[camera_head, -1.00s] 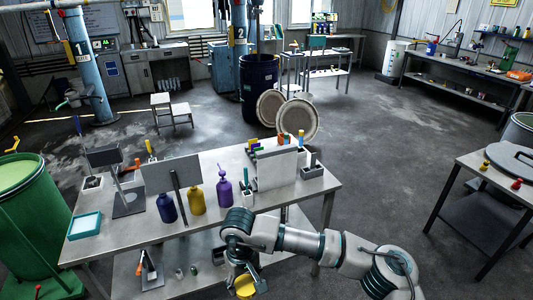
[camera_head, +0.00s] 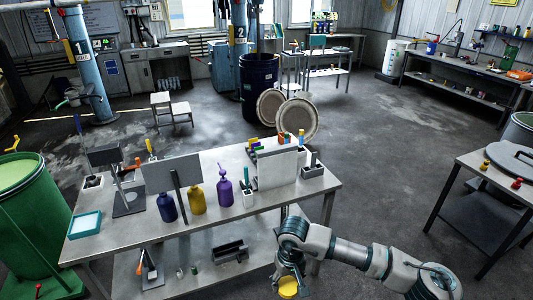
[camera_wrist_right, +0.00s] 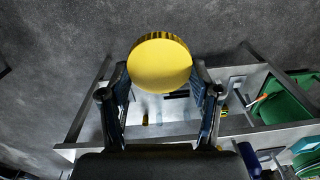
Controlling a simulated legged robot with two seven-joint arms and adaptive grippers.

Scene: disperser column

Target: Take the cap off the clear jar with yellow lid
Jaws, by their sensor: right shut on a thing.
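The yellow lid (camera_head: 288,287) is held in my right gripper (camera_head: 289,277), low beside the front edge of the workbench at the bottom of the head view. In the right wrist view the lid (camera_wrist_right: 160,64) shows as a round yellow disc with a ridged edge, between the two fingers, which are shut on it. No clear jar body shows in either view; I cannot tell whether one is hidden behind the lid. My left gripper is not in view.
The workbench (camera_head: 125,238) holds blue, yellow and purple bottles, upright panels and a teal tray (camera_head: 85,224). Its lower shelf holds a black open holder (camera_head: 230,251) and small items. A green drum (camera_head: 28,220) stands left.

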